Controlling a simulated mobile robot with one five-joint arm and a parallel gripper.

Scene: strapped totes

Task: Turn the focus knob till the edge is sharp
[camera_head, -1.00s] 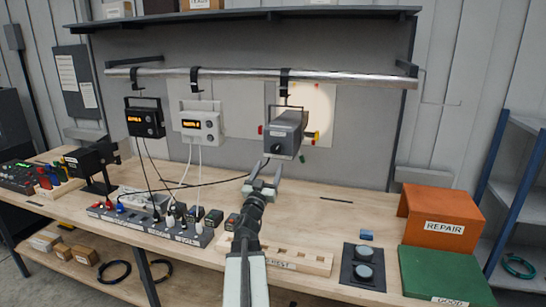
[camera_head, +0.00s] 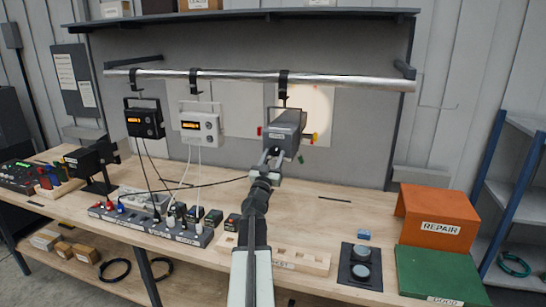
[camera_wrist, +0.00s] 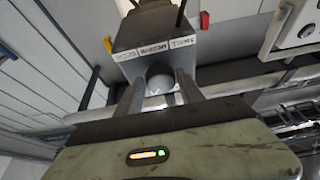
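My gripper (camera_head: 272,156) is raised to the fixture's near lower end. In the wrist view, a round grey knob (camera_wrist: 160,77) sits on the fixture's labelled face (camera_wrist: 153,49). My gripper's fingers (camera_wrist: 160,96) stand apart on either side of the knob. Small gaps seem to show beside it; contact is not clear. Edge sharpness of the light patch is too small to judge.
Two boxes with orange displays, one black (camera_head: 144,120) and one white (camera_head: 198,124), hang left on the rail (camera_head: 245,76) with cables. A wooden rest block (camera_head: 300,261), an orange repair bin (camera_head: 440,217) and a green tray (camera_head: 438,277) are on the bench.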

